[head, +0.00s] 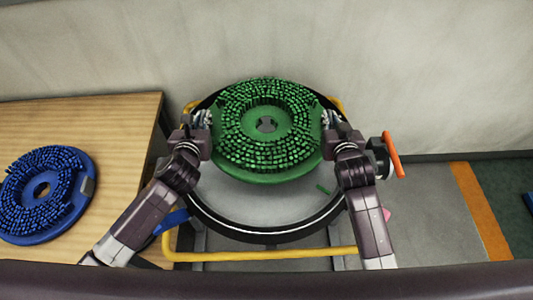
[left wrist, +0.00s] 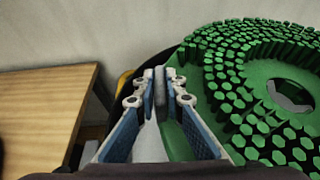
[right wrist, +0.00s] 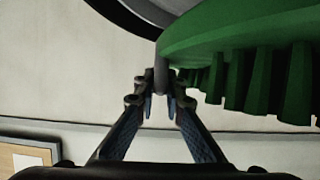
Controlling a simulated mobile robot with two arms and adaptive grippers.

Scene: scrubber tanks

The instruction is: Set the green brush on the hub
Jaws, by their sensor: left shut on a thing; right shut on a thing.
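The green brush (head: 240,165) is a thick ring with its bristles up, over the round grey deck (head: 260,205) with a black rim. My left gripper (head: 208,120) is shut on the brush's left edge, and its closed fingers also show in the left wrist view (left wrist: 160,78). My right gripper (head: 332,120) is shut on the brush's right edge; in the right wrist view (right wrist: 162,85) its fingers close on a grey tab beside the green disc. The hub is hidden under the brush; only something grey shows through the centre hole. I cannot tell the brush's height above the deck.
A blue brush (head: 75,205) lies on the wooden table (head: 110,115) at the left. A yellow rail (head: 265,254) runs along the deck's front. An orange handle (head: 393,155) stands at the right. A small green piece (head: 323,189) lies on the deck. A wall is close behind.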

